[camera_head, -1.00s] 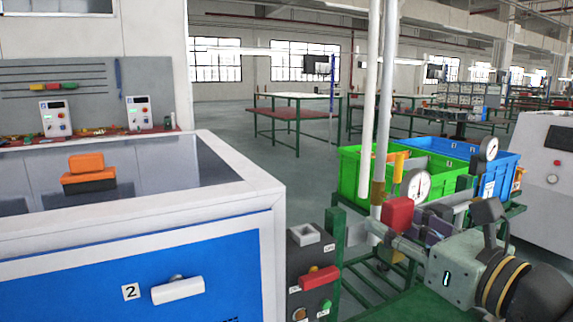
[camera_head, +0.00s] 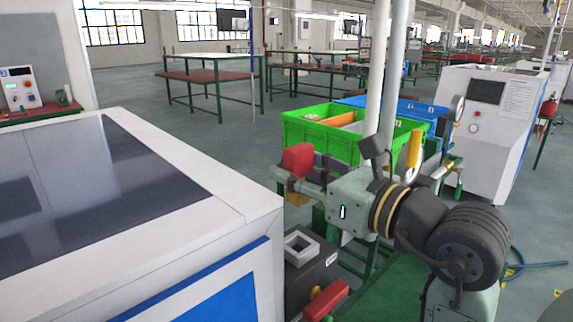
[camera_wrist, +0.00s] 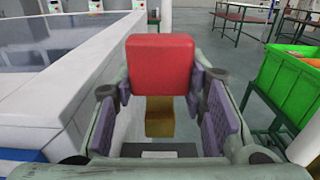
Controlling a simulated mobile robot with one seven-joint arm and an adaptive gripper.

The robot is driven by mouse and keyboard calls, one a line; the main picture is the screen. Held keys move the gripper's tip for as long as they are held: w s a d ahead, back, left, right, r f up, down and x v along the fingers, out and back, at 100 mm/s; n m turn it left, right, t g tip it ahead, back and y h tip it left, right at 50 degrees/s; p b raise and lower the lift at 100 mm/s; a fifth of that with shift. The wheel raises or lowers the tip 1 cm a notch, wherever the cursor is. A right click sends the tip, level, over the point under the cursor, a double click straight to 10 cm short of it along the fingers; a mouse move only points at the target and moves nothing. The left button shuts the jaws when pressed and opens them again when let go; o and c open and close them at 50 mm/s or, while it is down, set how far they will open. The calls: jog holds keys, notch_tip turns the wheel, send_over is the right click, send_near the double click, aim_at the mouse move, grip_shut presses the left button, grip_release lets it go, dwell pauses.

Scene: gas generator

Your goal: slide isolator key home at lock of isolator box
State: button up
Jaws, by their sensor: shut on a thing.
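The isolator key has a red block head (camera_head: 298,160) and a brass-yellow lower part (camera_head: 297,199). My gripper (camera_head: 308,172) is shut on it, its purple pads on either side. The isolator box (camera_head: 317,276) is dark, with a white square lock frame (camera_head: 300,248) on top. In the head view the key hangs above the lock frame with a visible gap. In the wrist view the red head (camera_wrist: 161,65) sits between the pads with the brass part (camera_wrist: 158,118) below. A pale and dark shape under it may be the lock; my gripper partly hides it.
A red handle (camera_head: 326,300) sticks out on the box's front. A white-topped blue cabinet (camera_head: 255,207) stands close on the left. Green (camera_head: 345,145) and blue crates and white poles (camera_head: 375,80) stand behind my arm.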

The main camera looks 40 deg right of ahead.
aim_at(299, 206)
jog(key=shift+s, duration=0.15)
jog(key=shift+f+b, duration=0.1)
jog(key=shift+b, duration=0.2)
notch_tip(299, 206, down, 6)
jog(key=b, duration=0.5)
jog(key=shift+f+b, duration=1.9)
jog(key=shift+b, duration=0.45)
dwell(1.6)
jog(key=o, duration=1.3)
jog(key=shift+c, duration=0.2)
jog(key=s, duration=1.2)
jog(key=shift+d, duration=0.45)
